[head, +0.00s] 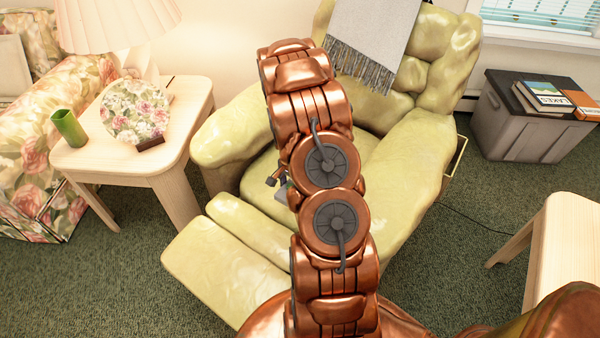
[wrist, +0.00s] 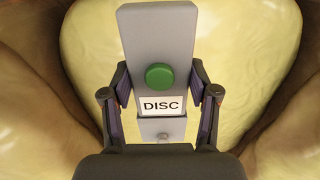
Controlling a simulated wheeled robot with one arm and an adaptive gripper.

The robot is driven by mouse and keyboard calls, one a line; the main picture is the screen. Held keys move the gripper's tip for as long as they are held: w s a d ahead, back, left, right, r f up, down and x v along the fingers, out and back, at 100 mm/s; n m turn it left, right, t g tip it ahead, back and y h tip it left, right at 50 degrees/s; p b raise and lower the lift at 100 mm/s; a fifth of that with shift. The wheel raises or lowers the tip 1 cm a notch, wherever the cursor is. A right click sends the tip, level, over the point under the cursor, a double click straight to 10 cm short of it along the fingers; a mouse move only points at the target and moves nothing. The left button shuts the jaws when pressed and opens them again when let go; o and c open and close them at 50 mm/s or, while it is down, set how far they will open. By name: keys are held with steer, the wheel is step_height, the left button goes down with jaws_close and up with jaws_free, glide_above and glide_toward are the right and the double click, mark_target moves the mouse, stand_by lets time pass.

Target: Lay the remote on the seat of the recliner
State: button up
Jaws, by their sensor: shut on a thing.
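The remote (wrist: 158,35) is a flat grey bar with a round green button and a white label reading DISC. My gripper (wrist: 160,84) is shut on it, one finger on each long side. The yellow-green recliner (head: 410,165) stands in the middle of the head view with its footrest out. Its seat (head: 262,178) lies under the remote and fills the middle of the wrist view (wrist: 245,50). In the head view my arm hides most of the gripper and remote; only a bit of grey shows left of the arm. I cannot tell whether the remote touches the seat.
The recliner's padded arms (head: 232,125) rise on both sides of the seat. A grey fringed throw (head: 370,40) hangs over its back. A pale side table (head: 185,105) with a green cup (head: 69,128) stands left. A grey bin (head: 510,125) and a pale table (head: 570,245) stand right.

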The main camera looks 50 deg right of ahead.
steer(key=w+d, duration=0.1)
steer(key=d, duration=0.1)
steer(key=w+d, duration=0.2)
steer(key=d, duration=0.1)
steer(key=w+d+f, duration=0.1)
steer(key=d, duration=0.2)
steer(key=shift+w+d, duration=0.1)
steer(key=shift+w, duration=0.25)
steer(key=shift+f+p, duration=0.4)
steer(key=shift+f, duration=1.3)
steer(key=shift+f, duration=0.1)
steer(key=o, duration=1.3)
steer(key=shift+o, duration=0.2)
steer(key=shift+r, duration=0.2)
